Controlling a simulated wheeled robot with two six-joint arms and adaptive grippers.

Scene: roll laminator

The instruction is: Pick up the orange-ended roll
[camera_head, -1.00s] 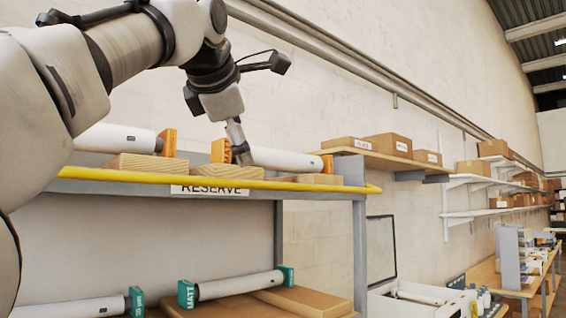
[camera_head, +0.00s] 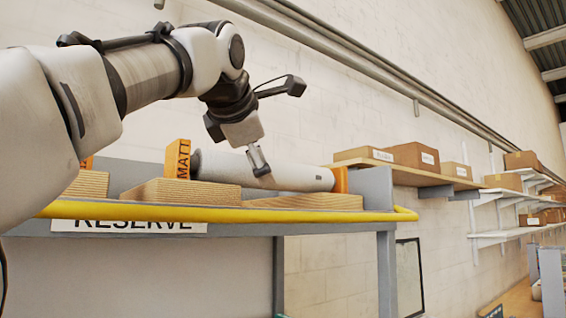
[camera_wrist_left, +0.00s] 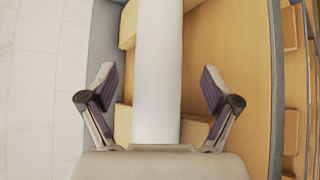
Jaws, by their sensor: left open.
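The orange-ended roll (camera_head: 215,168) lies on wooden blocks on the upper shelf in the head view. Its left end block (camera_head: 177,160) is orange and marked MATT; its right orange end (camera_head: 340,180) touches or nearly touches the shelf's end post. My left gripper (camera_head: 262,168) points down at the middle of the roll. In the left wrist view the white roll (camera_wrist_left: 160,60) runs between the two spread fingers of the left gripper (camera_wrist_left: 158,88), with a gap on each side. Whether the fingertips reach below the roll is unclear. My right gripper is out of view.
A yellow rail (camera_head: 240,215) runs along the shelf front above the RESERVE label (camera_head: 128,225). Wooden blocks (camera_head: 180,193) stand under the roll. Another orange end (camera_head: 87,163) shows partly behind my arm. Cardboard boxes (camera_head: 412,155) sit on a wall shelf to the right.

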